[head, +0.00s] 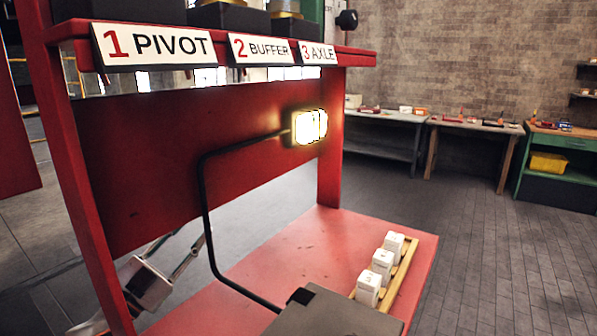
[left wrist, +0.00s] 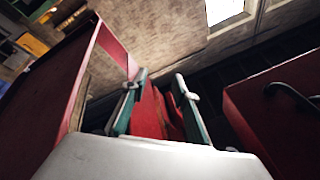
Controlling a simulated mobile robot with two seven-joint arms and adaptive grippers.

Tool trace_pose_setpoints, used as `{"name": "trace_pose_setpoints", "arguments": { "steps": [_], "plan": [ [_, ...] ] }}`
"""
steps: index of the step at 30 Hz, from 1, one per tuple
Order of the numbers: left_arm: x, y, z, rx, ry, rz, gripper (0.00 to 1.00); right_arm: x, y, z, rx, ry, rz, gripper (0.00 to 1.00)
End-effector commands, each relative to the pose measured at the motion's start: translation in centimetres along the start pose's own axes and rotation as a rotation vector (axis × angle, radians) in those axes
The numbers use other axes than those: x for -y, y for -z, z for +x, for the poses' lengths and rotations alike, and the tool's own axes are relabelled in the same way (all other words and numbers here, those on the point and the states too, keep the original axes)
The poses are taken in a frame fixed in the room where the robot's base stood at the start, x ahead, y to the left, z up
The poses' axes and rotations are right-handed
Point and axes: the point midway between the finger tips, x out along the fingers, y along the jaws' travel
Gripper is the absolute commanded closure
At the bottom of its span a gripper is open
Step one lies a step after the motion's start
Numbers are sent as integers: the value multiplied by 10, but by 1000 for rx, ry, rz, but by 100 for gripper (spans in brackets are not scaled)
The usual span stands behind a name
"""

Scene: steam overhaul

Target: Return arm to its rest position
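My left gripper (head: 178,246) is low at the left of the head view, beyond the red post of the workbench (head: 85,190). Its two fingers point up and stand apart, with nothing seen between them. In the left wrist view the fingers of the left gripper (left wrist: 158,90) are also spread. Red surfaces show behind and between them, apparently at a distance. Most of the left arm is hidden behind the post or out of the picture. My right gripper is in neither view.
The red workbench carries a lit lamp (head: 309,127) on a bent black arm and a wooden tray (head: 402,272) with three white blocks. Signs 1 PIVOT (head: 155,45), 2 BUFFER and 3 AXLE line the upper shelf. Floor is clear at right; tables stand by the wall.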

Motion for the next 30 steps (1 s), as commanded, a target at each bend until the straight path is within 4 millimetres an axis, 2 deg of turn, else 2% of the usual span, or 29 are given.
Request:
{"name": "trace_pose_setpoints", "arguments": {
  "steps": [1, 6, 8, 12, 16, 21, 25, 27, 30],
  "plan": [
    [-25, -24, -19, 67, 4, -49, 71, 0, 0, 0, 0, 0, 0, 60],
    [-97, -86, -87, 290, 10, -169, 71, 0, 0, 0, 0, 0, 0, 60],
    [-124, -104, -114, 370, 8, -210, 71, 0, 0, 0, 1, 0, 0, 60],
    [-184, -135, -183, 557, -4, -297, 71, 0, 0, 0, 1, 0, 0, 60],
    [-240, -150, -252, 729, -25, -372, 71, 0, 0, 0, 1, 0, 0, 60],
    [-299, -153, -334, 923, -57, -453, 71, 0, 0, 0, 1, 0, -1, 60],
    [-326, -148, -375, 1016, -79, -490, 71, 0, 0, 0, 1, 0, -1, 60],
    [-334, -146, -387, 1044, -85, -503, 71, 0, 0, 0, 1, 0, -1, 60],
    [-339, -144, -395, 1062, -89, -510, 71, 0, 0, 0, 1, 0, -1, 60]
  ]
}}
